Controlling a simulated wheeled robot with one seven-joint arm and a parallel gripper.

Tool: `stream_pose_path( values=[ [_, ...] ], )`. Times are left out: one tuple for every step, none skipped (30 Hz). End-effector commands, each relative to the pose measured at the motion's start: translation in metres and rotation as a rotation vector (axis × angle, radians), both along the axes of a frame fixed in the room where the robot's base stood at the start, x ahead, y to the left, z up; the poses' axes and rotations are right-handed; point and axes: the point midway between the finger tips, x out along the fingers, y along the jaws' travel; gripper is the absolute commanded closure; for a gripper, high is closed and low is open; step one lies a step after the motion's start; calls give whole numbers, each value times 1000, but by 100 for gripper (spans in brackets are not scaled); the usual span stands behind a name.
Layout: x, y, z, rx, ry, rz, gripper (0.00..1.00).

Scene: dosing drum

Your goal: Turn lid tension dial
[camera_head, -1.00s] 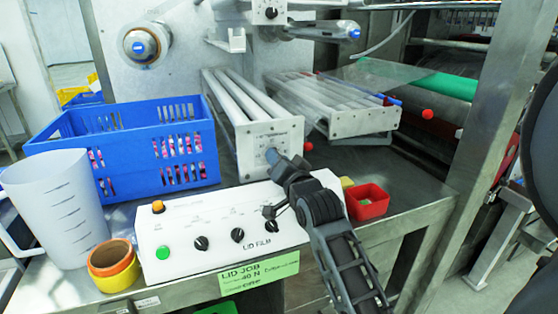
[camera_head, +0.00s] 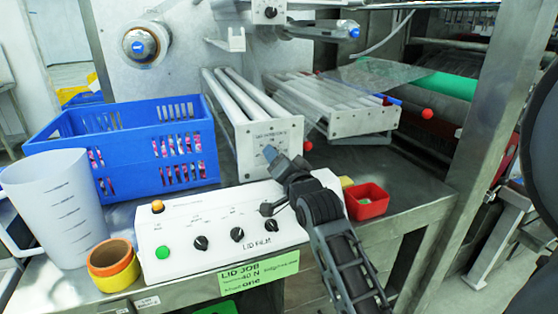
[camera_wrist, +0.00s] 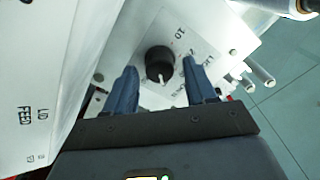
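A black round dial (camera_wrist: 160,63) with a white pointer line sits on a pale plate with printed numbers in the wrist view. The pointer faces down in that view. My gripper (camera_head: 269,153) reaches that plate from the front right. In the wrist view its two blue fingers (camera_wrist: 160,68) are apart, one on each side of the dial, with gaps between them and it. Exact fingertip depth is unclear.
A white control box (camera_head: 180,228) with several black knobs lies under my arm. A green job card (camera_head: 258,278) hangs in front. A blue crate (camera_head: 125,150), measuring jug (camera_head: 58,205) and tape rolls (camera_head: 113,268) stand left. A red tray (camera_head: 366,208) is close to my arm's right.

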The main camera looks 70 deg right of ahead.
Motion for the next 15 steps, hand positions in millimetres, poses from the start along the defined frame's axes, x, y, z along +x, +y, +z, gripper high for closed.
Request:
stream_pose_path(
  values=[
    [0,0,0,0,0,0,40],
    [0,0,0,0,0,0,40],
    [0,0,0,0,0,0,40],
    [0,0,0,0,0,0,40],
    [0,0,0,0,0,0,40],
    [0,0,0,0,0,0,40],
    [0,0,0,0,0,0,40],
    [0,0,0,0,0,0,40],
    [-1,2,0,0,0,0,40],
    [-2,3,-1,0,0,0,40],
    [-4,5,-1,1,0,1,40],
    [-6,8,-2,1,0,1,40],
    [-9,11,-2,1,0,1,40],
    [-12,14,-2,1,0,1,40],
    [-16,19,-2,1,1,0,40]
  ],
)
